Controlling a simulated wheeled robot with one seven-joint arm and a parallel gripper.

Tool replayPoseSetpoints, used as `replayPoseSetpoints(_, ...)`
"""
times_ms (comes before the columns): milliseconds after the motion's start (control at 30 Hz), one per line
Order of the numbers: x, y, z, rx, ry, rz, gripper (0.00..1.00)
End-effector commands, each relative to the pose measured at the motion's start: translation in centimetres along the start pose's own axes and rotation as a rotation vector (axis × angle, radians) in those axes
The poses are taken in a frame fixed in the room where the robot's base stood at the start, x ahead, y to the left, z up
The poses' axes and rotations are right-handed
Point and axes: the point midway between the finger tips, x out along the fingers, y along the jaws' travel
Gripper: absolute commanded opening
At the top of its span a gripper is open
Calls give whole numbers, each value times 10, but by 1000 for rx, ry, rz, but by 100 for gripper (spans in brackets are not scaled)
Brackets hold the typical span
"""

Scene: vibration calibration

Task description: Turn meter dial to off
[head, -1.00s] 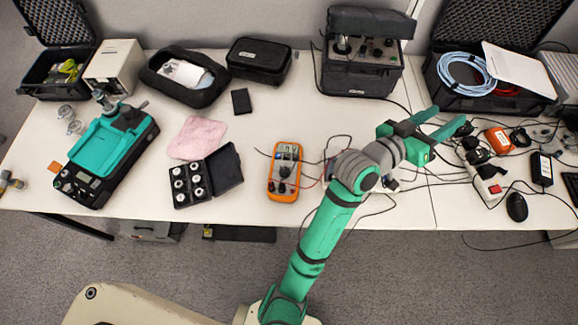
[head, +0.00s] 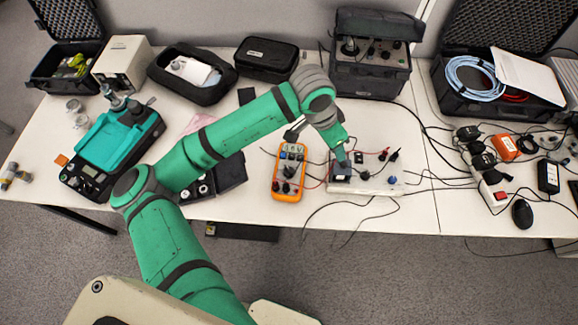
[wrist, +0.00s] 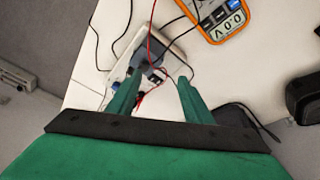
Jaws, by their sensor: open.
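The orange multimeter (head: 276,186) lies on the white table, its display at the far end and its dark round dial (head: 290,171) near the middle. The dial's setting is too small to read. In the wrist view the meter (wrist: 213,10) is cut off at the top right; its display shows 0.0 V and the dial is out of frame. My gripper (head: 342,164) is right of the meter, pointing down over a white board. In the wrist view my gripper (wrist: 158,93) has its two green fingers apart, with nothing held between them.
The white board (head: 372,184) with small components and cables lies right of the meter. Red and black leads run between them. A black case (head: 230,175) is left of the meter, partly behind my arm. A large dark instrument case (head: 365,75) stands behind.

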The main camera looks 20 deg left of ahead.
Motion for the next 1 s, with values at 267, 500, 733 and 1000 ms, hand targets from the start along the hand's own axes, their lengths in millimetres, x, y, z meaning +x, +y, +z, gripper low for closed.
replayPoseSetpoints(267,-25,-42,94,-56,-278,-58,46)
replayPoseSetpoints(500,-21,-47,113,-69,-323,-62,46)
replayPoseSetpoints(733,15,-48,124,-69,-322,-60,46)
replayPoseSetpoints(1000,56,-50,137,-68,-320,-61,46)
